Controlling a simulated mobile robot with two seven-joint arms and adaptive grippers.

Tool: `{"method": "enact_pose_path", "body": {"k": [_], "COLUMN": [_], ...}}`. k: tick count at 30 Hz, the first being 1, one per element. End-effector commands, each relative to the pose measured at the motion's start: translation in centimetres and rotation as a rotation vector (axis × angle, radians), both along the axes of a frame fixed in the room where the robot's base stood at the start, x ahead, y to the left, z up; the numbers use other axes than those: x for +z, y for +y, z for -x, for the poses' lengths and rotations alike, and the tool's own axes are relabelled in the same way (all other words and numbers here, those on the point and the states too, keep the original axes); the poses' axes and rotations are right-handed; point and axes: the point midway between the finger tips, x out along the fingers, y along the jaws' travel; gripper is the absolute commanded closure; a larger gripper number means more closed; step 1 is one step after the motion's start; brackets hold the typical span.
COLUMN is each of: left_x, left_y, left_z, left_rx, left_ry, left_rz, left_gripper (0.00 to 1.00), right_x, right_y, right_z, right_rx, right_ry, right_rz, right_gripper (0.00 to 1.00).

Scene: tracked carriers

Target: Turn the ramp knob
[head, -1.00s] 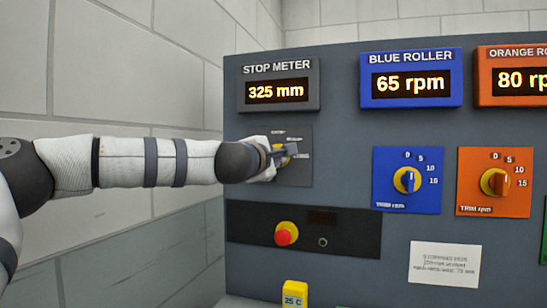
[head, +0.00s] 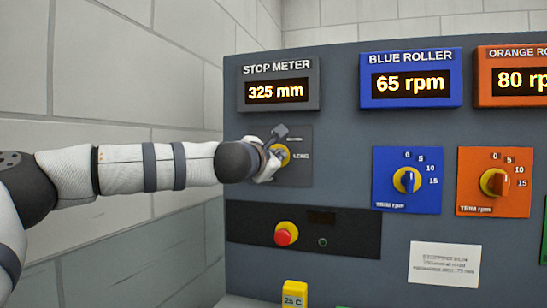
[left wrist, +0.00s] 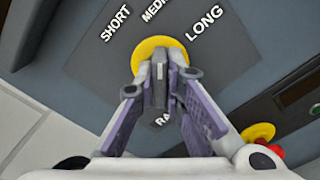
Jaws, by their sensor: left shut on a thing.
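The ramp knob has a yellow round base (head: 282,154) and sits on a dark grey plate (head: 301,174) under the stop meter display. In the left wrist view its yellow base (left wrist: 148,51) shows behind a grey handle (left wrist: 156,80). The labels SHORT, MEDI… (cut off) and LONG surround it; the handle points roughly toward MEDI…. A partly hidden label starting RA lies below. My left gripper (head: 277,148) is shut on the knob, its two fingers (left wrist: 158,90) on either side of the handle. My right gripper is not in view.
The stop meter (head: 278,92) reads 325 mm. A blue roller knob (head: 408,181) and an orange roller knob (head: 494,182) are to the right. A red button (head: 284,236) on a yellow base sits below the ramp plate. A pale wall stands on the left.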

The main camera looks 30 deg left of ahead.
Motion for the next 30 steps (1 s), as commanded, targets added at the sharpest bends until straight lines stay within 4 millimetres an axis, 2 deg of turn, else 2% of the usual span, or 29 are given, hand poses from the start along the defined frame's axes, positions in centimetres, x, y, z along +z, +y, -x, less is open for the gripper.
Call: {"method": "enact_pose_path", "body": {"k": [10, 11, 13, 22, 25, 30], "left_x": [0.4, 0.4, 0.4, 0.2, 0.2, 0.3], "left_y": [0.1, 0.1, 0.1, 0.0, -0.3, -1.1], "left_z": [0.1, 0.1, 0.1, 0.1, 1.3, 4.9], "left_rx": [0.003, 0.003, 0.002, 0.001, -0.001, -0.001], "left_ry": [-0.008, -0.008, -0.007, -0.004, -0.004, -0.007], "left_rz": [0.002, 0.002, 0.001, 0.002, 0.002, 0.004], "left_gripper": [1.00, 0.88, 0.72, 0.70, 0.70, 0.70], "right_x": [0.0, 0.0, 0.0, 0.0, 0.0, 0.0], "right_y": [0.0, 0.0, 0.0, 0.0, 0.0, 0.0], "right_z": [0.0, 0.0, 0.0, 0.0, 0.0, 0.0], "right_rx": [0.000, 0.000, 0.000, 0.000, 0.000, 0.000], "right_ry": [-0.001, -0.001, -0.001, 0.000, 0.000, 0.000], "right_rz": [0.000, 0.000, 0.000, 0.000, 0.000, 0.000], "right_gripper": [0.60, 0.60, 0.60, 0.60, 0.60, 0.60]}}
